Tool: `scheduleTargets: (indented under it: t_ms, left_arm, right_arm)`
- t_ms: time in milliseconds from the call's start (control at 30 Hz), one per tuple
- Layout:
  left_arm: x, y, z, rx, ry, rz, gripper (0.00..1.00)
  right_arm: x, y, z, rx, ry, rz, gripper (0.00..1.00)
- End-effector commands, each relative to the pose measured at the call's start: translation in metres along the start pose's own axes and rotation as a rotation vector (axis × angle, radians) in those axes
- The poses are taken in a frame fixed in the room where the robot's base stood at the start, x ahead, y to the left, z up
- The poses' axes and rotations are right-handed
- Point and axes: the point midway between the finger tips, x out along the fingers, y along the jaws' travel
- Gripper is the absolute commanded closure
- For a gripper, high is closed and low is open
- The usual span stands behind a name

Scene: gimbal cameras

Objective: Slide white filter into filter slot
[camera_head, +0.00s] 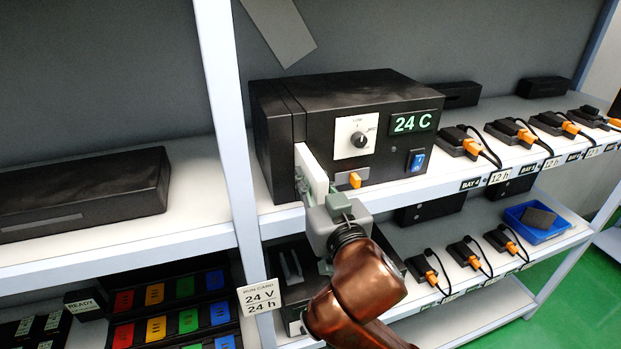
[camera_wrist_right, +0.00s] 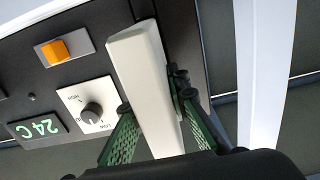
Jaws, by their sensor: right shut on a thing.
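The white filter (camera_head: 313,173) is a flat white block at the left part of the front of the black unit (camera_head: 350,99) on the upper shelf. My right gripper (camera_head: 328,205) is shut on the filter's near end. In the right wrist view the filter (camera_wrist_right: 143,85) lies between the two green fingers of the right gripper (camera_wrist_right: 155,132). The filter's far end meets the unit's front near its left edge. The filter slot itself is hidden behind the filter, so how deep it sits cannot be told. My left gripper is out of view.
The unit has a green 24 C display (camera_head: 411,122), a knob (camera_head: 359,139), an orange button (camera_head: 355,180) and a blue switch (camera_head: 416,161). A white shelf post (camera_head: 222,110) stands close to the left. Orange-plugged chargers line the shelf at right. A blue tray (camera_head: 540,232) sits lower right.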

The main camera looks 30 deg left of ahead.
Motion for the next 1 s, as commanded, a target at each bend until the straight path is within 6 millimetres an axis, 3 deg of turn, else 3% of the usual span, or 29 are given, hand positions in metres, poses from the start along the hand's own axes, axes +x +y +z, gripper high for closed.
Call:
scheduleTargets:
  t_ms: [1000]
  left_arm:
    - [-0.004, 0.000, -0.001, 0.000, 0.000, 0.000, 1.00]
  right_arm:
    - [0.024, 0.000, -0.001, 0.000, 0.001, -0.001, 1.00]
